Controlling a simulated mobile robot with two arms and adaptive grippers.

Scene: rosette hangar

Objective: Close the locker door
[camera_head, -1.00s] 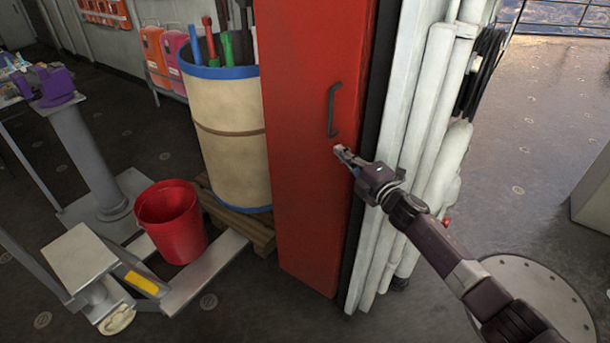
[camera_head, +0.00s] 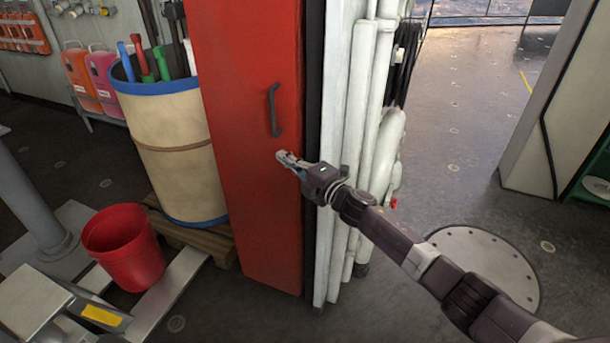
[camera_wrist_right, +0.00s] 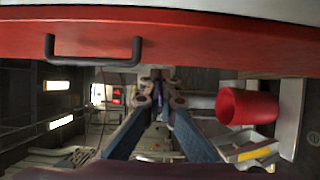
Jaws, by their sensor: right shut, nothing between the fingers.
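The tall red locker door (camera_head: 240,200) stands upright in the middle of the head view, with a dark bar handle (camera_head: 275,110) near its right edge. A dark strip lies between the door and the white frame to its right; how far the door stands open I cannot tell. My right gripper (camera_head: 284,158) is shut and empty, in front of the door just below the handle; contact cannot be told. In the right wrist view, the door (camera_wrist_right: 215,45) spans the top, with its handle (camera_wrist_right: 95,58) left of my fingers (camera_wrist_right: 162,95). My left gripper is out of view.
A beige drum (camera_head: 170,140) of tools stands on a wooden pallet (camera_head: 212,240) left of the door. A red bucket (camera_head: 125,250) sits nearby. White pipes (camera_head: 352,130) run upright to the right. Open floor lies beyond them, with a round plate (camera_head: 500,265).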

